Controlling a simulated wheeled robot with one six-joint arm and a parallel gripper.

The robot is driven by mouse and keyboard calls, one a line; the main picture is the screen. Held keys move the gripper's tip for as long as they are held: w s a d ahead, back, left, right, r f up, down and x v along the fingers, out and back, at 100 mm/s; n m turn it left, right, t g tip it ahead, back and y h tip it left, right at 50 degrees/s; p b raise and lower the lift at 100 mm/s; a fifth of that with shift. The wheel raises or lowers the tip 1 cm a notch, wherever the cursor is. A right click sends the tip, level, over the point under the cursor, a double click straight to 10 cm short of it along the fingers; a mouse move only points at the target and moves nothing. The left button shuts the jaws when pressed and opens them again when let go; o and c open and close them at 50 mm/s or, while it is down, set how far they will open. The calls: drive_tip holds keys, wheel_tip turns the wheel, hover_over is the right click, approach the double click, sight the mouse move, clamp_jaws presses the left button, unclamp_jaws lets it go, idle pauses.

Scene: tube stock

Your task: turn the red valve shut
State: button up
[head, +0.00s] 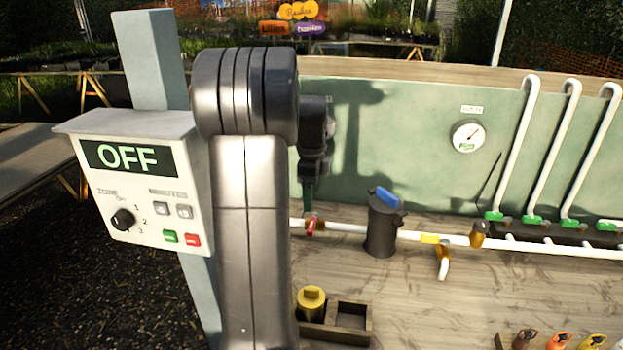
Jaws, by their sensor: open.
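The red valve (314,226) is a small red handle on the white pipe, just right of my arm in the head view. Part of the valve and the pipe to its left are hidden behind my arm. The gripper is open and holds nothing that I can see. Whether its fingertips touch the valve or stay apart from it I cannot tell.
A dark canister with a blue top (382,222) stands close right of the valve. A yellow-handled valve (432,239) sits farther right on the pipe. A wooden box (350,325) with a yellow-capped item is in front. A control box (140,185) reading OFF stands left. A gauge (467,136) hangs behind.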

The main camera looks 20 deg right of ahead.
wheel_tip(320, 180, up, 5)
hover_over(312, 224)
drive_tip(key=shift+f, duration=0.15)
wheel_tip(312, 224, down, 14)
drive_tip(key=shift+r+p, duration=0.15)
drive_tip(key=shift+p, duration=0.15)
idle(0.5)
idle(0.3)
